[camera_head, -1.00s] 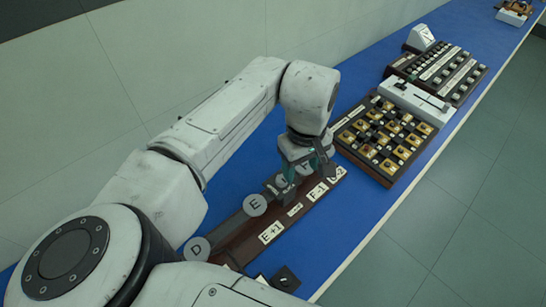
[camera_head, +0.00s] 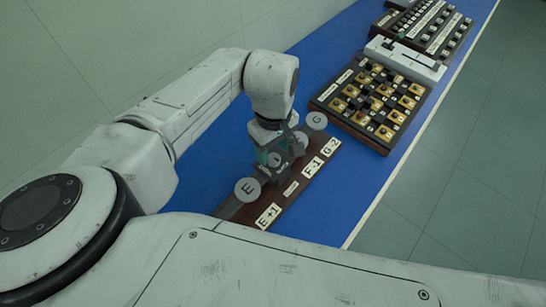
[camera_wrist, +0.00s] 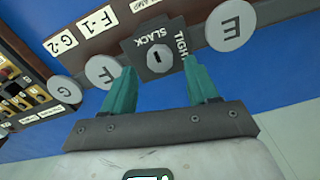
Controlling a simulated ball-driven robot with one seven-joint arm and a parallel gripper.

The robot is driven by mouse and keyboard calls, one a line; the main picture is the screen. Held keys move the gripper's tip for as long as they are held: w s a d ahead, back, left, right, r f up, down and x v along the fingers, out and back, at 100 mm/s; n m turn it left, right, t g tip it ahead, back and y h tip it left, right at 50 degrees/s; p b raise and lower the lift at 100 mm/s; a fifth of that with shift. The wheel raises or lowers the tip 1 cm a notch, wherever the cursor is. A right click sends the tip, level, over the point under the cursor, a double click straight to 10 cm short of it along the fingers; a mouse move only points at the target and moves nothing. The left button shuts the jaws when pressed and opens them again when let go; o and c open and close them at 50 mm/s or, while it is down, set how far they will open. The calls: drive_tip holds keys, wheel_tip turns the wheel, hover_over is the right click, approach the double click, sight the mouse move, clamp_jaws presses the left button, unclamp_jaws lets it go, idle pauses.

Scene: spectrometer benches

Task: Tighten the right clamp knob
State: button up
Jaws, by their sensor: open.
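The clamp knob (camera_wrist: 158,57) is a round grey knob with a dark slot, on a dark plate (camera_wrist: 134,46) marked SLACK and TIGHT in the wrist view. The plate sits between the grey discs E (camera_wrist: 230,25) and F (camera_wrist: 103,71). My gripper (camera_wrist: 160,70) is open, its two teal fingers spread on either side of the knob in the picture. I cannot tell whether they touch it or how deep they reach. In the head view my gripper (camera_head: 268,155) is over the board between disc E (camera_head: 247,189) and disc G (camera_head: 316,120), and hides the knob.
The brown board (camera_head: 268,194) carries labels E+1, F-1 and G-2. Disc G (camera_wrist: 63,89) also shows in the wrist view. A panel of yellow switches (camera_head: 350,117) stands farther along the blue bench (camera_head: 338,211), whose front edge is at the right.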

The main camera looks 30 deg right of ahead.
sight(274, 159)
drive_tip(key=shift+f+b, duration=0.75)
drive_tip(key=shift+f, duration=0.45)
drive_tip(key=c, duration=1)
drive_tip(key=shift+c, duration=0.2)
